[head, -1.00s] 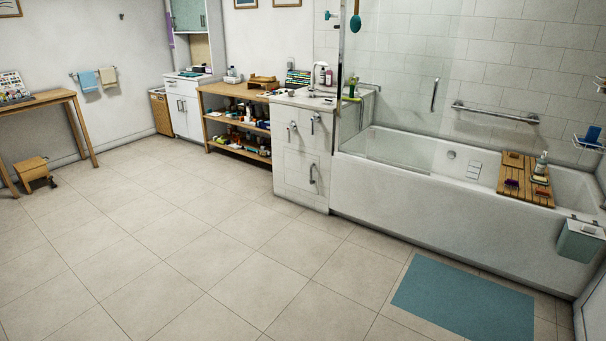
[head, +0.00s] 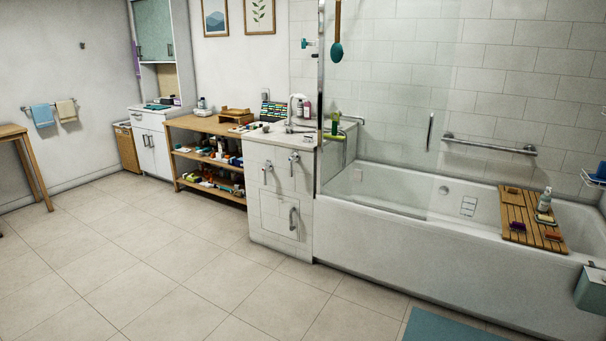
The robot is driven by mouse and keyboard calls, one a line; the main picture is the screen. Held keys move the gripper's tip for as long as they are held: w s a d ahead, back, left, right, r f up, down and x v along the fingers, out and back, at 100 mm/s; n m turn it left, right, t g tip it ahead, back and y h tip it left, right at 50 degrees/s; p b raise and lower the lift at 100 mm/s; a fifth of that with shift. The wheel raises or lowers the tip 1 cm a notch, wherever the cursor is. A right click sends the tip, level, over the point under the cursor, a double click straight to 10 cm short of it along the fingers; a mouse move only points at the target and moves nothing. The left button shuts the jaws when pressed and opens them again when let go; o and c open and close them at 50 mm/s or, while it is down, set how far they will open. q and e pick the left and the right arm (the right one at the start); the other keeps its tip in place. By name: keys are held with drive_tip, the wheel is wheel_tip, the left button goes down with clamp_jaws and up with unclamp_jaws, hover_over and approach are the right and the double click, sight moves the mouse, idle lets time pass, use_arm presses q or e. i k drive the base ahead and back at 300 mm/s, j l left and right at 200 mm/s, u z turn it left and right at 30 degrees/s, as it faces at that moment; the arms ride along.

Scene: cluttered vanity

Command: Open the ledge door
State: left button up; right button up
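A white tiled ledge (head: 266,232) stands at the left end of the bathtub. A closed-looking door panel (head: 279,211) is set low in its front, with a curved vertical metal handle (head: 293,218) near the panel's right edge. Two metal fittings (head: 294,165) sit higher on the same front. A faucet (head: 294,108) and bottles stand on the ledge top. Neither of my grippers shows in the head view; the ledge is some distance ahead across the floor.
A wooden shelf unit (head: 208,160) with several small items adjoins the ledge on the left. The bathtub (head: 430,262) with a glass screen (head: 385,110) runs to the right. A blue mat (head: 450,328) lies before it. The tiled floor (head: 150,270) ahead is clear.

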sight(280, 213)
drive_tip(key=i+u, duration=0.15)
drive_tip(key=i, duration=2.4)
